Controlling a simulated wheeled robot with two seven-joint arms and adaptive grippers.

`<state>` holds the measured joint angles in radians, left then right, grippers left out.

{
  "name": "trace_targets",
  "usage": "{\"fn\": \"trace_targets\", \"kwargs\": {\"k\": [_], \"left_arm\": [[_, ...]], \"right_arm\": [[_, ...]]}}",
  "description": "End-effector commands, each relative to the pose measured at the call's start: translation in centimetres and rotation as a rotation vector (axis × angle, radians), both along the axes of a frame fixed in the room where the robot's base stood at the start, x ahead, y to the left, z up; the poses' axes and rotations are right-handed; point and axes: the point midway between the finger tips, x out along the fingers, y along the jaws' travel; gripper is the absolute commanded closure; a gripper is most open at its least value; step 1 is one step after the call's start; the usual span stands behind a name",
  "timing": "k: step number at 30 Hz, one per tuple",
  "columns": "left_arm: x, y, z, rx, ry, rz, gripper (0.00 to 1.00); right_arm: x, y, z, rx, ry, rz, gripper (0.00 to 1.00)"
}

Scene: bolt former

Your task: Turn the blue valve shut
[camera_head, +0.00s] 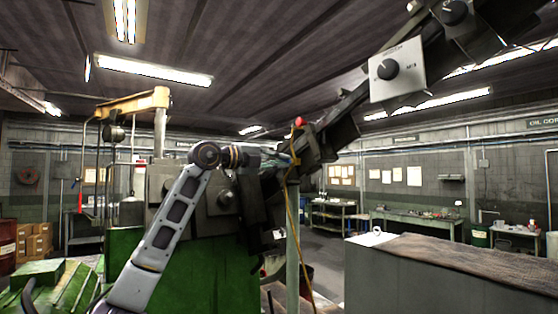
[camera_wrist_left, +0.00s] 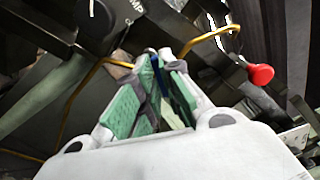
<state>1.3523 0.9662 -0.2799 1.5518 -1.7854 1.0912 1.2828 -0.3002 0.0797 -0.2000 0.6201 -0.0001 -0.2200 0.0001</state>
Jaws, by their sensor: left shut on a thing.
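My left gripper (camera_wrist_left: 162,72) shows large in the left wrist view, with green pads on its two fingers. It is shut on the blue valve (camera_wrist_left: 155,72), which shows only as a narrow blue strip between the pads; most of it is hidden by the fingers. In the head view my left arm rises from the lower left and bends right at the wrist, and the left gripper (camera_head: 284,160) reaches the yellow pipe beside the machine. The valve's angle cannot be told. My right gripper is not in view.
A thin yellow pipe (camera_head: 291,205) runs down beside a grey post. A red knob (camera_head: 299,121) is just above the gripper; it also shows in the wrist view (camera_wrist_left: 261,74). A dark sloping beam carries a dial plate (camera_head: 397,70). A grey cabinet (camera_head: 420,285) stands at right.

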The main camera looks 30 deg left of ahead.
Motion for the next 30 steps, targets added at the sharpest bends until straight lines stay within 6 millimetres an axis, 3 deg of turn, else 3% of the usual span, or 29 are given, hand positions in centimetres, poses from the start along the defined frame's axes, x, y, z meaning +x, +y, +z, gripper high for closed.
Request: {"fn": "trace_targets", "kwargs": {"k": [13, 30], "left_arm": [[0.00, 0.16, -0.40, -0.211, 0.086, 0.002, 1.00], [0.02, 0.16, -0.49, -0.242, 0.100, 0.002, 1.00]], "right_arm": [[0.00, -0.02, 0.00, 0.000, 0.000, 0.000, 1.00], [0.01, -0.02, 0.00, 0.000, 0.000, 0.000, 1.00]]}}
